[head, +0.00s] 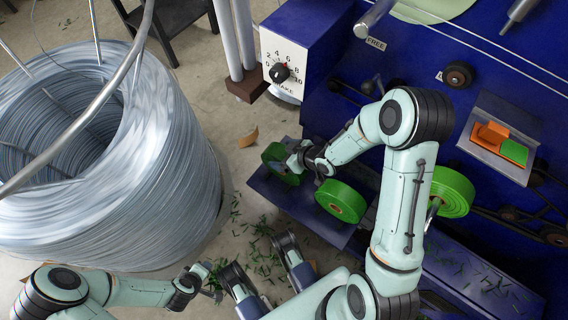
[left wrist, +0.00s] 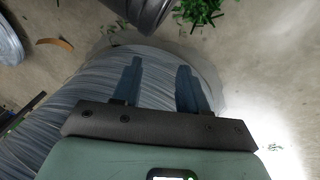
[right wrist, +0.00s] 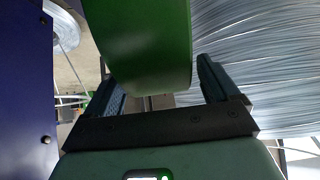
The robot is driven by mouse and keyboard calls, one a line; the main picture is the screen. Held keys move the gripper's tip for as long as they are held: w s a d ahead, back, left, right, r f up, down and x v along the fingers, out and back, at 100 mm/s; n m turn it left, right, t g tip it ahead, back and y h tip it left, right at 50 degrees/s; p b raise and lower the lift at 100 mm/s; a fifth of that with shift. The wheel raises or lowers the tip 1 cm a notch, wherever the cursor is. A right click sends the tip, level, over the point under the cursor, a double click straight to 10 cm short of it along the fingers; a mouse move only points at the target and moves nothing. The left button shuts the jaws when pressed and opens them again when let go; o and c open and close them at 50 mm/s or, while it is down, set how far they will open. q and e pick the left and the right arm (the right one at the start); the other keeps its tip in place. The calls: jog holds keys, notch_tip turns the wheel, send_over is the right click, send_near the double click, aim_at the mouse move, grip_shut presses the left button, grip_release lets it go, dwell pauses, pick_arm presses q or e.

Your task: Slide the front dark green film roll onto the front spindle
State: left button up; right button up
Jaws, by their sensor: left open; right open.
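A dark green film roll (head: 274,161) is at the left end of the blue machine's low ledge. My right gripper (head: 299,157) is at this roll. In the right wrist view a green roll (right wrist: 148,45) fills the space between the open fingers of this gripper (right wrist: 160,85); contact cannot be told. A second green roll (head: 342,201) with an orange core is on the ledge, just right of it. A brighter green roll (head: 456,190) is further right, by a silver rod. I cannot tell which rod is the front spindle. My left gripper (head: 265,266) is open and empty (left wrist: 160,85).
A large wire coil (head: 150,170) stands on the left. The blue machine (head: 340,100) carries a dial box (head: 290,68) and a tray (head: 500,137) with orange and green pieces. Green scraps (head: 262,252) litter the floor. My right arm covers part of the machine and ledge.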

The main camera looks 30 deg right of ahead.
jog(key=shift+r, duration=0.1)
jog(key=shift+c, duration=0.3)
grip_shut()
jog(key=shift+r, duration=0.15)
